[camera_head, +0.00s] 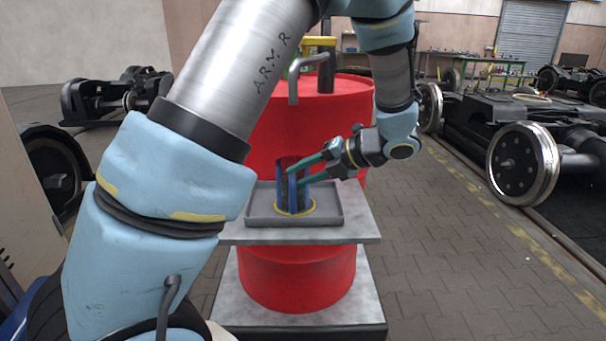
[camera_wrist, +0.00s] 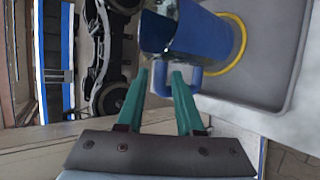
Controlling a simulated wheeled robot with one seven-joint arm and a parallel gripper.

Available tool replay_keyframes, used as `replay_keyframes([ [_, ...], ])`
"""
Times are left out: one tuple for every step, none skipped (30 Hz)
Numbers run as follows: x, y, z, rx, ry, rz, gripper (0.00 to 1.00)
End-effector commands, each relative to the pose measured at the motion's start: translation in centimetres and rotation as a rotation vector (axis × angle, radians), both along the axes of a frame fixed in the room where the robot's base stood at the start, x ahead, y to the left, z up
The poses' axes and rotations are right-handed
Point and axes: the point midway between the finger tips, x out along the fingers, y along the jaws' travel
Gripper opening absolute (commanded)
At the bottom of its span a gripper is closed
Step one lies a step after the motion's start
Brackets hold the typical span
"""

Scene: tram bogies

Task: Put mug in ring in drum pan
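The blue mug (camera_head: 293,193) stands upright in the grey drum pan (camera_head: 331,217), partly hidden behind my gripper's fingers. The yellow ring (camera_head: 296,212) lies on the pan floor around the mug's base. The wrist view shows the mug (camera_wrist: 212,42) with its handle (camera_wrist: 184,78) toward my gripper, and the ring (camera_wrist: 241,48) curving past its base. My gripper (camera_head: 298,172) has two teal fingers beside the mug. In the wrist view my gripper (camera_wrist: 160,74) is open with a gap between the fingertips, close to the handle. Whether they touch the handle is unclear.
The pan rests on a grey platform (camera_head: 366,226) in front of a red drum (camera_head: 345,112), with a grey bent pipe (camera_head: 292,82) above. Train wheels and bogies (camera_head: 522,163) stand to the right. Open paved floor (camera_head: 450,270) lies at the lower right.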

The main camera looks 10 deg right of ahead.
Motion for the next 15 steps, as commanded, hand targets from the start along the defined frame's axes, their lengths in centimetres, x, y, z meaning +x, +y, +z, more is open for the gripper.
replay_keyframes([
  [0.0,0.01,0.01,0.0,0.0,0.0,0.43],
  [0.0,0.01,0.01,0.0,0.0,0.0,0.46],
  [0.0,0.0,0.01,0.0,0.0,0.0,0.5],
  [0.0,0.0,0.01,0.0,0.0,0.0,0.51],
  [0.0,0.0,0.01,0.0,0.0,0.0,0.51],
  [0.0,0.0,0.01,0.0,0.0,0.0,0.51],
  [0.0,0.0,0.01,0.0,0.0,0.0,0.51],
  [0.0,-0.01,0.02,0.0,0.0,0.0,0.51],
  [0.01,0.0,0.02,0.0,0.0,0.0,0.51],
  [0.0,0.0,0.05,0.0,0.0,0.0,0.51],
  [0.0,-0.01,0.13,0.0,0.0,0.0,0.51],
  [-0.07,-0.13,0.14,-0.001,0.0,-0.001,0.51],
  [-0.16,-0.28,0.21,-0.001,0.0,-0.001,0.51],
  [-0.28,-0.46,0.31,-0.002,0.0,-0.001,0.51],
  [-0.5,-0.78,0.52,-0.002,-0.001,-0.002,0.51],
])
